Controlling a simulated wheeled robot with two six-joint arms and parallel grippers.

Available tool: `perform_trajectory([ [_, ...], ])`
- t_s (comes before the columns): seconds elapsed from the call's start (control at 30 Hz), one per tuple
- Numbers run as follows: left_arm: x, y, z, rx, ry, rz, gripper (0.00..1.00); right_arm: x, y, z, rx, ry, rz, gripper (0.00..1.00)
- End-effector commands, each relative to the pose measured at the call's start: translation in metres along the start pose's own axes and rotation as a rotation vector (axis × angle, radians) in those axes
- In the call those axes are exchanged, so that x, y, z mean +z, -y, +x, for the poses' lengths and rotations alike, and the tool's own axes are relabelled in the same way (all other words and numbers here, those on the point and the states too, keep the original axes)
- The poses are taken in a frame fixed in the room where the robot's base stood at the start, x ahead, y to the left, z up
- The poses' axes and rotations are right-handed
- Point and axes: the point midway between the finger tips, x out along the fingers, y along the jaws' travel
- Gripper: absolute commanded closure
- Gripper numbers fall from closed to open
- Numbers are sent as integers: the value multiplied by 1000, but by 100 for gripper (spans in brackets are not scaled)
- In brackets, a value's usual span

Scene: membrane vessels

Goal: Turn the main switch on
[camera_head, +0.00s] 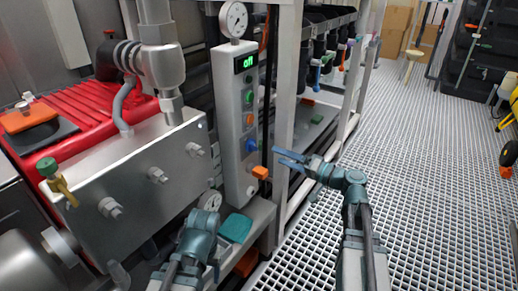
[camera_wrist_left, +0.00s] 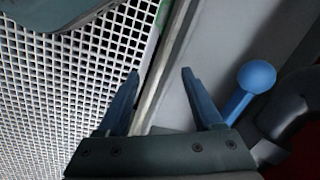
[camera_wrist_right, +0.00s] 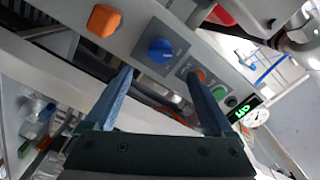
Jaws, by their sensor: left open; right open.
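A tall grey control panel (camera_head: 232,120) stands in the middle of the head view. It carries a green-lit display (camera_head: 247,63) that seems to read "off", green buttons (camera_head: 248,97), a blue rotary knob (camera_head: 250,145) and an orange knob (camera_head: 260,172). Which control is the main switch is not labelled. My right gripper (camera_head: 278,155) is open and empty, right of the panel. Its wrist view shows the blue knob (camera_wrist_right: 160,50) ahead between the fingertips and the orange knob (camera_wrist_right: 104,20) upper left. My left gripper (camera_wrist_left: 160,75) is open and empty, low before the panel.
A blue ball-ended handle (camera_wrist_left: 257,76) is right of my left fingers. A steel box (camera_head: 140,165) with bolts and a red machine (camera_head: 85,105) stand left of the panel. A gauge (camera_head: 233,20) tops the panel. The grated floor (camera_head: 440,170) at right is clear.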

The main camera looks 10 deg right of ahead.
Motion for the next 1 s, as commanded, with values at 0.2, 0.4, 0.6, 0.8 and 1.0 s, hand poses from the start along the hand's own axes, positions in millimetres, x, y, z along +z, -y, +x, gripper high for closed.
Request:
perform_trajectory([
  [0.2, 0, 0, 0, 0, 0, 0, 32, 0, 0, 47, -2, 4, 0, 12],
  [0.4, 0, 0, 0, 0, 0, 0, 32, 0, 0, 76, -1, 3, 0, 12],
  [0.6, 0, 0, 0, 0, 0, 0, 32, 0, 0, 89, 0, 2, 0, 12],
  [0.8, 0, 0, 0, 0, 0, 0, 32, 0, 0, 91, 0, 1, 0, 12],
  [1.0, 0, 0, 0, 0, 0, 0, 32, 0, 0, 91, 0, 1, 0, 23],
])
